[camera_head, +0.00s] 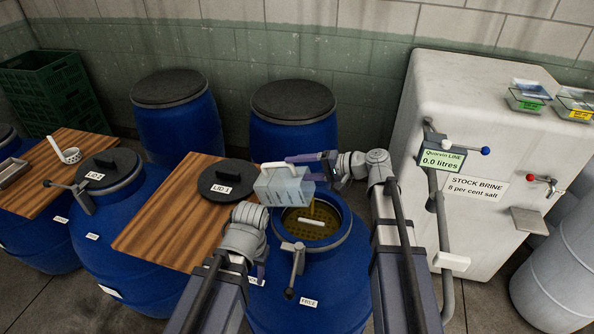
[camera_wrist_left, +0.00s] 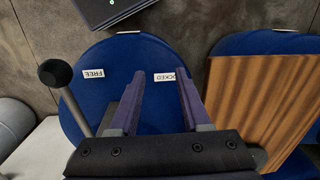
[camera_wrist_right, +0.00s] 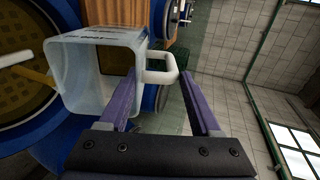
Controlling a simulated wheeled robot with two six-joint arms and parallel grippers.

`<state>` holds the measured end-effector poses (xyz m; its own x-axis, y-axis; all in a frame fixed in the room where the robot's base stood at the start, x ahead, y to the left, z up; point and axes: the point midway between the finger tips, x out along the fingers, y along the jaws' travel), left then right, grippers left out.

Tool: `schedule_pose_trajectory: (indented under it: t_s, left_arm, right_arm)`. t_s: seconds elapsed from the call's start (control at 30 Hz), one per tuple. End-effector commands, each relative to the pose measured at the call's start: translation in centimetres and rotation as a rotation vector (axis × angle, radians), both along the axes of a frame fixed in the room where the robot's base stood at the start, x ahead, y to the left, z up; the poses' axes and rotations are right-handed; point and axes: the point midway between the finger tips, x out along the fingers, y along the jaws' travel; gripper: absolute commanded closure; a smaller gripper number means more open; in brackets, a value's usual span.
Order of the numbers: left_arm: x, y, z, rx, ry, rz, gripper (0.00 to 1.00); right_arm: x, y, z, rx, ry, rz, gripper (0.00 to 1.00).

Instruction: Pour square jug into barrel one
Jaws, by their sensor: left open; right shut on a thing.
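The clear square jug (camera_head: 283,190) is above the open mouth of the blue barrel (camera_head: 345,265). My right gripper (camera_head: 300,160) is shut on its white handle, which also shows in the right wrist view (camera_wrist_right: 160,70). The jug looks tilted, and a thin brownish stream (camera_head: 312,207) seems to fall from its right edge. Inside the barrel is brown liquid with a perforated plate and white handle (camera_head: 311,221). My left gripper (camera_wrist_left: 160,85) is open and empty, above the barrel's front side, between the FREE and LOCKED labels. Its fingers are mostly hidden in the head view.
LID 1 (camera_head: 228,179) lies on a wooden board (camera_head: 165,227) left of the barrel. A clamp lever (camera_head: 295,268) stands at the barrel's front. A white brine tank (camera_head: 475,130) with a pipe and a 0.0 litres display (camera_head: 442,159) stands right. Two lidded barrels stand behind.

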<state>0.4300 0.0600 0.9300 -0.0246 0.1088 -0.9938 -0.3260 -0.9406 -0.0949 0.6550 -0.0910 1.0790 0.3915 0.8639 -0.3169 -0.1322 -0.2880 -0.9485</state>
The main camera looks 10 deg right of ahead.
Motion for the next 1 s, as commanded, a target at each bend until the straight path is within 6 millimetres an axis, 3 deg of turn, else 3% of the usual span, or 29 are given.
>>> schedule_pose_trajectory:
  t_s: [1.0]
  left_arm:
    - [0.0,0.0,-4.7,0.0,0.0,0.0,0.53]
  right_arm:
    - [-0.6,-1.4,-1.7,0.13,-0.059,-0.001,1.0]
